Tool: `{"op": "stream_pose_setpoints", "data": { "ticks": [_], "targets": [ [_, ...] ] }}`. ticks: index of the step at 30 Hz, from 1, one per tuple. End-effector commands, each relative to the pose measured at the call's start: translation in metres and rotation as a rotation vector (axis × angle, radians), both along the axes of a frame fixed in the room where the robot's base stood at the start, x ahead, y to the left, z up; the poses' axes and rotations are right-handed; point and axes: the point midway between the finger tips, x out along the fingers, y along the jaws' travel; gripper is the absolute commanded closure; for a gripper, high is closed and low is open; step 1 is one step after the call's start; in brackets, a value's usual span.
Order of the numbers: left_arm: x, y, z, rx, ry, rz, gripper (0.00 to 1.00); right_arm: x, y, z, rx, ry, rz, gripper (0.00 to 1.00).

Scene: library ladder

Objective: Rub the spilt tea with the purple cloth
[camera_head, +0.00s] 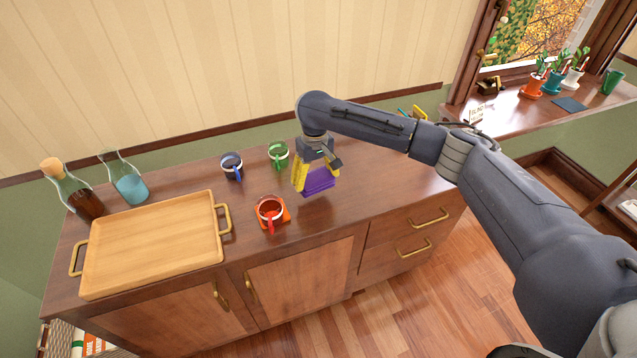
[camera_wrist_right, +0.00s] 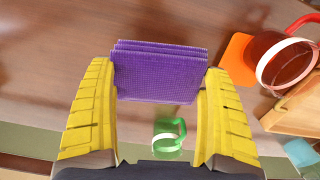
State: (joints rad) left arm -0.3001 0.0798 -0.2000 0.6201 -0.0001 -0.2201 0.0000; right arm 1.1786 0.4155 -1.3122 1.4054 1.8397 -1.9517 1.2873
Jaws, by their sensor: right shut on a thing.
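The purple cloth (camera_head: 318,181) is folded in layers and sits between the yellow fingers of my right gripper (camera_head: 316,183). In the right wrist view the cloth (camera_wrist_right: 160,75) spans the gap between both fingertips of the gripper (camera_wrist_right: 160,82). The gripper is shut on it and points down, low over the sideboard top (camera_head: 345,205). I cannot tell whether the cloth touches the wood. I cannot make out the spilt tea in either view. My left gripper is not in view.
A red mug (camera_head: 270,211) on an orange coaster (camera_head: 287,222) stands left of the cloth. A blue mug (camera_head: 231,166) and green mug (camera_head: 278,154) stand behind. A wooden tray (camera_head: 150,245), a brown-filled bottle (camera_head: 75,193) and a blue-filled carafe (camera_head: 128,183) occupy the left.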

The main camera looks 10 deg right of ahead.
Motion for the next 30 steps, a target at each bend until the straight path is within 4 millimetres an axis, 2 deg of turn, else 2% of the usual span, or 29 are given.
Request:
{"op": "stream_pose_setpoints", "data": {
  "ticks": [9,26,30],
  "targets": [
    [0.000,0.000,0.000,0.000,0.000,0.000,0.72,0.002,0.008,0.026,0.000,-0.001,0.012,0.39],
    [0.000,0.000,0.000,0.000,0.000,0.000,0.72,0.002,0.009,0.028,0.000,0.000,0.013,0.39],
    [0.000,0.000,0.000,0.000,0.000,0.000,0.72,0.007,0.000,0.034,0.000,-0.002,0.000,0.39]
  ]
}}
